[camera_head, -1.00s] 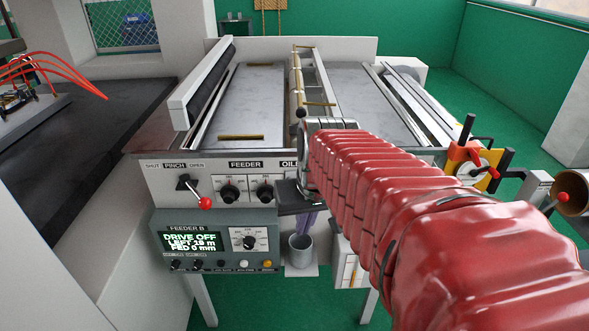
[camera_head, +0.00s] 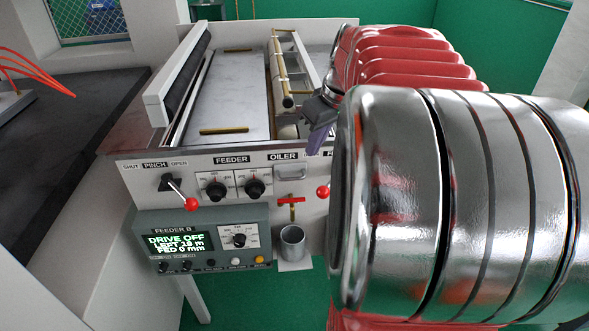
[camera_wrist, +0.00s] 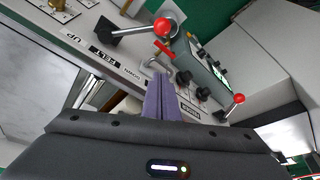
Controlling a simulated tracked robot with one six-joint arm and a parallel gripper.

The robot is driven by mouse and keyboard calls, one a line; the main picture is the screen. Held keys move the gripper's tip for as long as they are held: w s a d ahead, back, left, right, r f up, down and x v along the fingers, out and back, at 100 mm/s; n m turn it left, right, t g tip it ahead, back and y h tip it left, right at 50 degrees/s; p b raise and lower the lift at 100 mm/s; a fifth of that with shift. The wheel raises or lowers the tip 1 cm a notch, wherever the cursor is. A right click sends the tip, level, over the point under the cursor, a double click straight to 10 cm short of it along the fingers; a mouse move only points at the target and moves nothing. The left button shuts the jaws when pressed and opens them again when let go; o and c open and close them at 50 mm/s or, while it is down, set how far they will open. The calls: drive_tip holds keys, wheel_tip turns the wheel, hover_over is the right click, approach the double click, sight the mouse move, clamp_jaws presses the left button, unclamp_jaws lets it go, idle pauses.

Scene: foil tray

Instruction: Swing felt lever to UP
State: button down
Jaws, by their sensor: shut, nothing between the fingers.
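My gripper (camera_head: 317,147) has purple fingers, shut and empty, above and in front of the panel near the OILER label. In the wrist view the closed fingers (camera_wrist: 160,80) are apart from the knob, below it in the picture.
The oiler's red-handled tap (camera_head: 291,200) stands left of the felt knob, above a grey cup (camera_head: 292,240). The pinch lever's red knob (camera_head: 191,204) and feeder dials (camera_head: 217,189) are further left. The FEEDER B box (camera_head: 200,240) projects below.

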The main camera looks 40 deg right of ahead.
drive_tip(key=shift+s+d, duration=0.2)
drive_tip(key=shift+d, duration=0.1)
drive_tip(key=shift+f, duration=0.1)
wheel_tip(320, 180, down, 10)
drive_tip(key=shift+s, duration=0.3)
idle(0.7)
